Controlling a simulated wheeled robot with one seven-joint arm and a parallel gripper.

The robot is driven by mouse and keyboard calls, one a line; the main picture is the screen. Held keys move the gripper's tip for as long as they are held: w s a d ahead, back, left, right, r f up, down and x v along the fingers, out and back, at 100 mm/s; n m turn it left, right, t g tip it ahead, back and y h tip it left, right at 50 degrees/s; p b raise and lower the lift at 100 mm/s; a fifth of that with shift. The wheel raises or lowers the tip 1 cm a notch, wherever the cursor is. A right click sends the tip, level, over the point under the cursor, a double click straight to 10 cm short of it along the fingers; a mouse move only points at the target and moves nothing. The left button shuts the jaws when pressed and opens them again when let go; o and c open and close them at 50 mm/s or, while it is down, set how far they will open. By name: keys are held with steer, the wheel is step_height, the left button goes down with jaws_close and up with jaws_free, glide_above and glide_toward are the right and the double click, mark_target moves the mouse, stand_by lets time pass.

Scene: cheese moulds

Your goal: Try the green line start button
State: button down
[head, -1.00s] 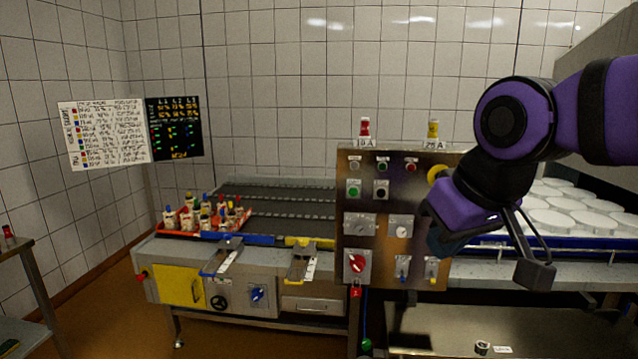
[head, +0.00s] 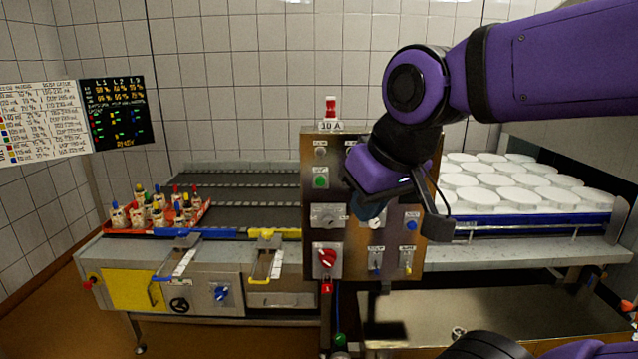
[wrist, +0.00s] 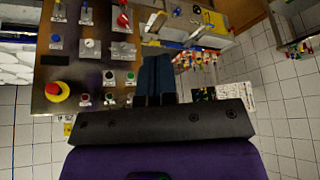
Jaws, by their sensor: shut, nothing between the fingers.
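The steel control panel (head: 312,215) stands upright in the middle of the head view. A green button (head: 320,182) sits at its upper left, under a small label I cannot read. This button also shows in the wrist view (wrist: 130,76), left of my fingers. I see no contact with the button.
The panel also carries a red emergency knob on yellow (wrist: 57,91), a red rotary switch (head: 326,258) and several other controls. White moulds (head: 545,197) stand at right.

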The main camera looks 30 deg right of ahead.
mark_target(319, 185)
steer(key=w+d+f+m+t, duration=0.1)
steer(key=w+d+f+m, duration=0.3)
steer(key=w, duration=0.5)
steer(key=w+d+f+m+t+h, duration=0.1)
steer(key=w+d+f+m, duration=0.2)
steer(key=w, duration=0.7)
steer(key=w+d+f+m+t, duration=0.2)
steer(key=w+d+f+m, duration=0.2)
steer(key=w+m, duration=0.6)
step_height(319, 185, down, 3)
steer(key=shift+d+r+h, duration=0.15)
steer(key=shift+d+h, duration=0.15)
steer(key=shift+h, duration=0.1)
steer(key=shift+w+d, duration=0.8)
steer(key=shift+w, duration=0.4)
steer(key=shift+w+d, duration=0.85)
steer(key=shift+w, duration=0.35)
steer(key=shift+w+d, duration=0.8)
steer(key=shift+w, duration=0.4)
steer(key=shift+w+d, duration=0.1)
steer(key=shift+w, duration=0.05)
steer(key=shift+w+d, duration=0.15)
steer(key=shift+w, duration=0.05)
